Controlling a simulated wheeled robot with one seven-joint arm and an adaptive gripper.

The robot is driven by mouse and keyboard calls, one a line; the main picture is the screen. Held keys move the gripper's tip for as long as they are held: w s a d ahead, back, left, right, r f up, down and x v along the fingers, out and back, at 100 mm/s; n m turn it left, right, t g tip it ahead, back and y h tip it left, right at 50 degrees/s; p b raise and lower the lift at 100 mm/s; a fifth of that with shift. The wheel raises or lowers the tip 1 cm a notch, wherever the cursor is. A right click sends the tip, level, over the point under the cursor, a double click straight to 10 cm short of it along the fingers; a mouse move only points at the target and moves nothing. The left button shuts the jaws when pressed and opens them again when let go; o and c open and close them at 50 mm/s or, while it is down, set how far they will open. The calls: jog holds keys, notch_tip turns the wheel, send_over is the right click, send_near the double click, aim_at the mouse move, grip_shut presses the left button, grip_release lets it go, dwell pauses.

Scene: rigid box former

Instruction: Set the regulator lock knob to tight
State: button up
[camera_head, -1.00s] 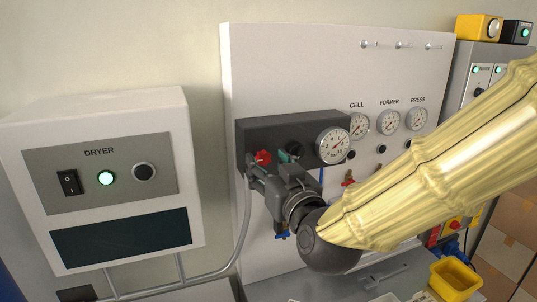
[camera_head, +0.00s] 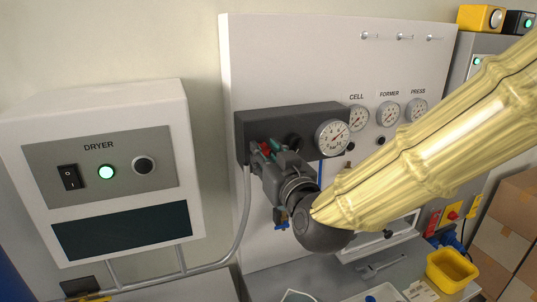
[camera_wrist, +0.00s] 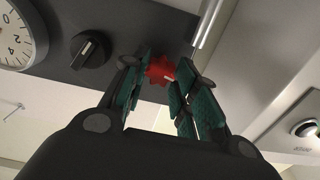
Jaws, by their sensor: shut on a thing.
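The red star-shaped lock knob (camera_wrist: 158,68) sits near the end of the dark regulator box (camera_wrist: 140,28). In the wrist view it lies between the teal pads of my gripper (camera_wrist: 166,74), which is shut on it. A small pale mark shows on the knob. In the head view only a bit of the red knob (camera_head: 266,148) shows, with my gripper (camera_head: 268,152) over it at the left end of the box. I see no readable tight or loose marking.
A black pointer knob (camera_wrist: 90,50) and a dial gauge (camera_wrist: 14,36) are beside the red knob on the box. A grey pipe (camera_head: 243,210) runs down beneath the box's left end. The dryer panel (camera_head: 98,170) stands at left. A yellow bin (camera_head: 452,272) is at lower right.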

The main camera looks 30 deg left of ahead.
jog(key=shift+w+r+m, duration=0.1)
jog(key=shift+r+m, duration=0.05)
jog(key=shift+m, duration=0.15)
jog(key=m+b, duration=0.3)
jog(key=shift+w, duration=0.1)
jog(key=m+b, duration=0.4)
jog(key=m, duration=0.1)
jog(key=shift+w+m+b, duration=0.1)
jog(key=shift+m+b, duration=0.2)
jog(key=shift+m, duration=0.1)
jog(key=m+b, duration=0.3)
jog(key=m, duration=0.1)
jog(key=shift+m+b, duration=1.35)
jog(key=shift+m, duration=0.85)
